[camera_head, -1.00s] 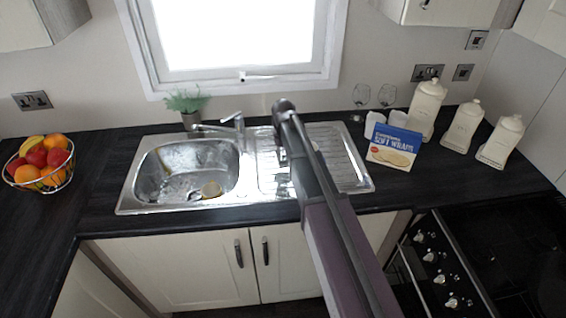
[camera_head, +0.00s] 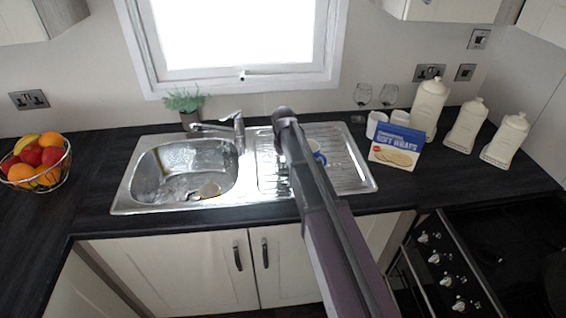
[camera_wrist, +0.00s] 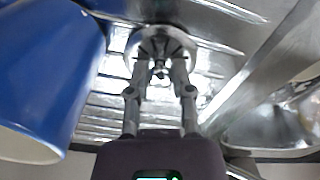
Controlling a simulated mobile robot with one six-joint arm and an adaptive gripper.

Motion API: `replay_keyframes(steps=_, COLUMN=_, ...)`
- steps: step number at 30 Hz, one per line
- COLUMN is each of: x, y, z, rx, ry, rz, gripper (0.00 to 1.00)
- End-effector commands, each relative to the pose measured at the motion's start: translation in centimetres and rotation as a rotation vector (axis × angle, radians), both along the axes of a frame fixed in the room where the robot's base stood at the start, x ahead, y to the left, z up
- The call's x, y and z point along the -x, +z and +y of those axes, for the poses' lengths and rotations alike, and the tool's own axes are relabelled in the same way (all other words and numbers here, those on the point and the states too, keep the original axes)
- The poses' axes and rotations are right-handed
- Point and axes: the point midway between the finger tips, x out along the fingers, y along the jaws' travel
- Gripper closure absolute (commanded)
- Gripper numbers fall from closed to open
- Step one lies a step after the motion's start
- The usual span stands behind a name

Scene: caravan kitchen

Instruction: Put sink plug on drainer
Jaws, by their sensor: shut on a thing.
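The sink plug (camera_wrist: 148,36), a round metal disc, is held between the fingertips of my gripper (camera_wrist: 160,68) in the wrist view. It is over or on the ridged metal drainer (camera_wrist: 108,88); I cannot tell whether it touches. In the head view the drainer (camera_head: 348,170) lies right of the sink basin (camera_head: 150,172). My arm hides the plug and the gripper there. A blue mug (camera_wrist: 45,60) stands close to the left of my gripper in the wrist view; part of it shows right of my arm in the head view (camera_head: 317,153).
A fruit bowl (camera_head: 38,165) is far left.

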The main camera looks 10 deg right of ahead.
Motion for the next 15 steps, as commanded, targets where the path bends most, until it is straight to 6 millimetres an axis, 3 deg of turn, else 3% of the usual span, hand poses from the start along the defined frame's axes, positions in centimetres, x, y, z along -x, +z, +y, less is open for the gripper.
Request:
replay_keyframes(steps=1, x=0.01, y=-0.17, z=-0.01, rx=0.0, ry=0.0, rz=0.0, gripper=0.68)
replay_keyframes(steps=4, x=0.01, y=-0.08, z=-0.01, rx=0.0, ry=0.0, rz=0.0, gripper=0.38)
replay_keyframes(steps=15, x=0.0, y=-0.06, z=-0.02, rx=0.0, ry=0.0, rz=0.0, gripper=0.37)
